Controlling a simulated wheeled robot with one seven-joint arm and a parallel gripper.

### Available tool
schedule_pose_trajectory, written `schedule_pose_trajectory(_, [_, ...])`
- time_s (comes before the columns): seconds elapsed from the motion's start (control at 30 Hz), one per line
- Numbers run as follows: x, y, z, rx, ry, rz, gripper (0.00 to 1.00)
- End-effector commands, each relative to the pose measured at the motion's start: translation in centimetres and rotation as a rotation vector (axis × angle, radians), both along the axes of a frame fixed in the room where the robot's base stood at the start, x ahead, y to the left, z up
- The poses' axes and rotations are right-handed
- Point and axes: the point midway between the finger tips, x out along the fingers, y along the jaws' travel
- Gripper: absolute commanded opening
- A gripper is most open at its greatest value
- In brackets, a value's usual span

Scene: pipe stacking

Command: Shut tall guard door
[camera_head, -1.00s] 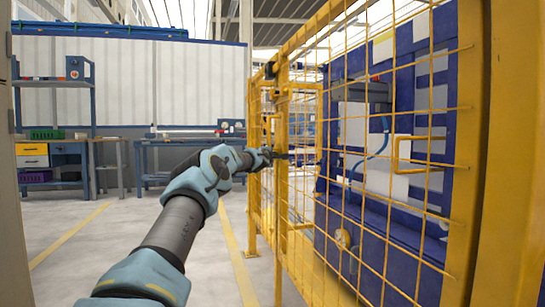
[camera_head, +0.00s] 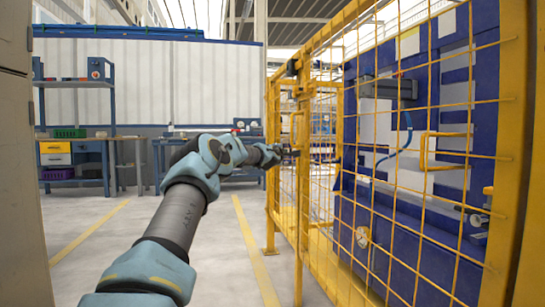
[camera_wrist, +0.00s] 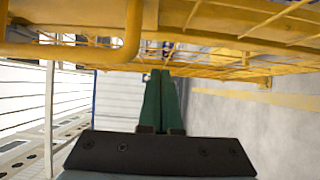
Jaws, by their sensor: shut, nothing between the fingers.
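The tall guard door (camera_head: 302,205) is a yellow frame with wire mesh, seen edge-on at a steep angle in the head view. A yellow loop handle (camera_head: 296,130) stands on its upright, and a dark fitting sits near the top. My gripper (camera_head: 294,152) is at that upright, just below the handle. In the wrist view my gripper (camera_wrist: 160,73) has its green fingers together and empty, close to the yellow frame (camera_wrist: 215,70). A yellow loop (camera_wrist: 125,50) crosses left of the fingers. I cannot tell whether the fingertips touch the door or whether it is latched.
A blue machine (camera_head: 375,180) stands behind the mesh at right. Another yellow handle (camera_head: 427,150) shows on that side. A workbench (camera_head: 165,150) and shelf (camera_head: 75,85) stand at the back. The floor (camera_head: 110,240) at left is clear.

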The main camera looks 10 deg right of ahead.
Motion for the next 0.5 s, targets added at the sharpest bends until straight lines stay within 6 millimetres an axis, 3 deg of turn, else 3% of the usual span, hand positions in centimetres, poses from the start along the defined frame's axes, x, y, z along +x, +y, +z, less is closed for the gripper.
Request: schedule_pose_trajectory(0.5, [-5.0,4.4,0.1,0.002,-0.001,0.002,0.00])
